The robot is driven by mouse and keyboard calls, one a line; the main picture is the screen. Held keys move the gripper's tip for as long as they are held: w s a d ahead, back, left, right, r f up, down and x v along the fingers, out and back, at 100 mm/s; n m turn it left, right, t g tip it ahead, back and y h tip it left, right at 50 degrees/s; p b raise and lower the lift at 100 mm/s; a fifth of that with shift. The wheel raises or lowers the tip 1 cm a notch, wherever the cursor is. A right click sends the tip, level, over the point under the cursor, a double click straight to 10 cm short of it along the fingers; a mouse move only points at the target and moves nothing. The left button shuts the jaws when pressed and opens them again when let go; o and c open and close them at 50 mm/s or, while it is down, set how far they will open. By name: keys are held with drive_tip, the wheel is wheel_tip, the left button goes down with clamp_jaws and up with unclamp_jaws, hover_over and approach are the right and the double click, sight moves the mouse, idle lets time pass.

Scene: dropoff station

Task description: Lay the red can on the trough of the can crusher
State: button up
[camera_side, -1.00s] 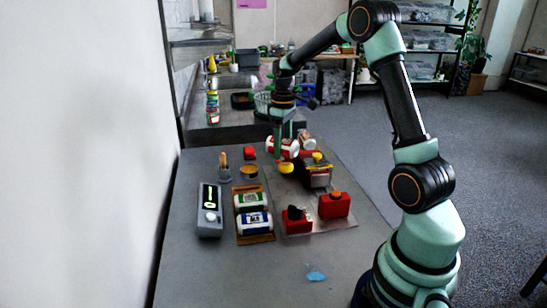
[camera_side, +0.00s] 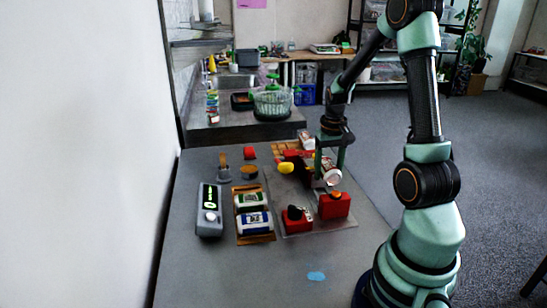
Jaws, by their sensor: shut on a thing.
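My gripper (camera_side: 331,172) is shut on the red can (camera_side: 332,179). The can's pale round end faces the camera, and my fingers hide most of its body. The can crusher stands on a grey plate (camera_side: 318,226) on the bench, with red blocks at its near end (camera_side: 334,208) and a yellow knob (camera_side: 286,168) at its left. The gripper is over the crusher's right side, just behind the right red block. Its dark middle is partly hidden by the gripper and can. I cannot tell whether the can touches the trough.
An orange-brown tray (camera_side: 255,239) holds a green-and-white can (camera_side: 252,201) and a blue-and-white can (camera_side: 255,222). A grey control box (camera_side: 209,211) stands left of it. The front of the bench (camera_side: 230,280) is mostly clear, with a blue patch (camera_side: 316,276).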

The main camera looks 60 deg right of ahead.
drive_tip(key=shift+f, duration=3.35)
drive_tip(key=o, duration=1)
drive_tip(key=shift+r, duration=0.1)
drive_tip(key=shift+r, duration=3.45)
